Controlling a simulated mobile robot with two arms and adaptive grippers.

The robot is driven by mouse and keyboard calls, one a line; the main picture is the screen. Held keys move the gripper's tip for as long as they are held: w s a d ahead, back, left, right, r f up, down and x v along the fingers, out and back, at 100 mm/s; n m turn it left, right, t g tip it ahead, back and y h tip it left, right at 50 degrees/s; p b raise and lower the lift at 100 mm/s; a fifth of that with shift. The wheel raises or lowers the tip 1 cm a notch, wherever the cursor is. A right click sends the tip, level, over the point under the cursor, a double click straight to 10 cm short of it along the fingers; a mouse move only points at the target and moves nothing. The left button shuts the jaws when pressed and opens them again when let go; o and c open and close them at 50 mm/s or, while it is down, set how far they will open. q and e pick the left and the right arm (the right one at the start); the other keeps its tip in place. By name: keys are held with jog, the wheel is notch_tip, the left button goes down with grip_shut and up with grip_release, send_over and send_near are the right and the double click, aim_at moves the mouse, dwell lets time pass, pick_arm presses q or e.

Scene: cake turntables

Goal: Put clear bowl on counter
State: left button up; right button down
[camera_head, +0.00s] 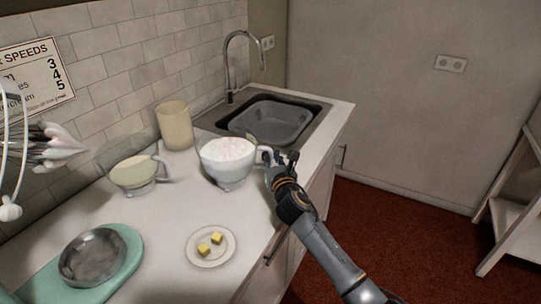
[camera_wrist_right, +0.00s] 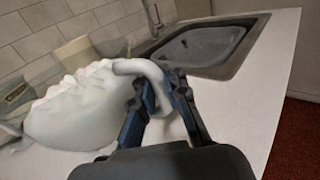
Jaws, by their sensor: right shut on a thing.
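The clear bowl (camera_head: 228,172) has a handle on its right side and holds a white, fluffy filling. It is upright at the counter (camera_head: 140,215), in front of the sink; I cannot tell whether its base touches the surface. My right gripper (camera_head: 280,160) is shut on the handle. In the right wrist view the bowl (camera_wrist_right: 75,115) is at the left, and its pale handle (camera_wrist_right: 145,70) runs between the fingers of the right gripper (camera_wrist_right: 165,90). My left gripper is not in view.
A second clear jug (camera_head: 135,172) and a beige canister (camera_head: 174,125) stand left of the bowl. A plate (camera_head: 208,260) with yellow cubes, a metal bowl (camera_head: 92,257) and a green board (camera_head: 128,262) are nearer. The sink (camera_head: 270,120) and tap (camera_head: 229,70) are behind.

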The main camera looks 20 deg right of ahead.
jog(key=c, duration=1.9)
grip_release()
jog(key=shift+f, duration=0.15)
jog(key=o, duration=0.5)
jog(key=shift+o, duration=0.2)
jog(key=shift+r, duration=0.25)
jog(key=s+a, duration=0.2)
jog(key=s, duration=1)
jog(key=shift+b, duration=0.3)
jog(key=shift+f, duration=0.15)
